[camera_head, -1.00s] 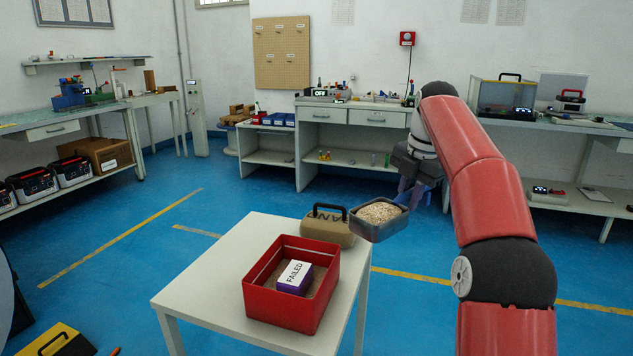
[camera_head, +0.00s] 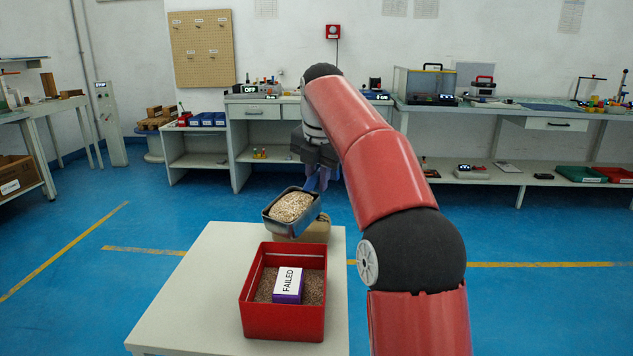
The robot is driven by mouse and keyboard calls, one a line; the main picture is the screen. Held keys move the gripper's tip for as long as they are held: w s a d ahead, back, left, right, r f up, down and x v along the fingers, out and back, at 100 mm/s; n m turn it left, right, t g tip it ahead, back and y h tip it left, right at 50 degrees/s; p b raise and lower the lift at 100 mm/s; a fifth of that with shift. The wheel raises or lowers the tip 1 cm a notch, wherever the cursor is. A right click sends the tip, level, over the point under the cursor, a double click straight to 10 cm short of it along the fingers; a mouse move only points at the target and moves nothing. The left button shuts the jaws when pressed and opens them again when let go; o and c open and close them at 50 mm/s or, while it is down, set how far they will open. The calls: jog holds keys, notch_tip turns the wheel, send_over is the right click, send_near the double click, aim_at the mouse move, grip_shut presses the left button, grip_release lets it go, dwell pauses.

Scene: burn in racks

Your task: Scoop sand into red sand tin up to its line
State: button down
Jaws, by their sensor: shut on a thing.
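The red sand tin (camera_head: 283,323) is an open box on the white table. Brown sand (camera_head: 314,290) covers its floor, with its upper inner walls bare. A purple block labelled FAILED (camera_head: 287,286) sits in the sand. My gripper (camera_head: 318,180) is shut on a grey scoop (camera_head: 280,226) at its right end. The scoop is heaped with pale sand (camera_head: 292,207) and is held above the back of the table, behind the tin. A tan sand container (camera_head: 317,233) stands behind the tin, partly hidden by the scoop.
The white table (camera_head: 190,300) is bare to the left of the tin. My red arm runs along the right side. A workbench (camera_head: 240,140) stands at the back wall, with another bench (camera_head: 500,115) at right. Blue floor (camera_head: 500,310) is open around.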

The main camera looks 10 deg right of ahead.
jog(key=shift+s+a+r+t+h, duration=0.25)
jog(key=shift+r+t+h, duration=0.1)
jog(key=shift+r+h, duration=0.05)
jog(key=shift+s+a+r+t+h, duration=0.2)
jog(key=shift+s+r+t+h, duration=0.05)
jog(key=shift+r+t+h, duration=0.15)
jog(key=shift+a+f+h+b, duration=0.1)
jog(key=shift+h+b, duration=0.2)
jog(key=shift+b, duration=0.45)
jog(key=shift+t+b, duration=0.35)
jog(key=shift+b, duration=0.05)
jog(key=s+a+t+h+b, duration=0.1)
jog(key=b, duration=0.1)
jog(key=s+a+r+t+h+b, duration=0.1)
jog(key=b, duration=0.1)
jog(key=s+a+r+n+t+h+b, duration=0.1)
jog(key=b, duration=0.1)
jog(key=shift+s+a+r+t+h+b, duration=0.2)
jog(key=shift+a+t+h+b, duration=0.1)
jog(key=shift+h, duration=0.1)
jog(key=shift+s+a+r+t+h+b, duration=0.55)
jog(key=shift+r+t+b, duration=0.2)
jog(key=shift+b, duration=0.2)
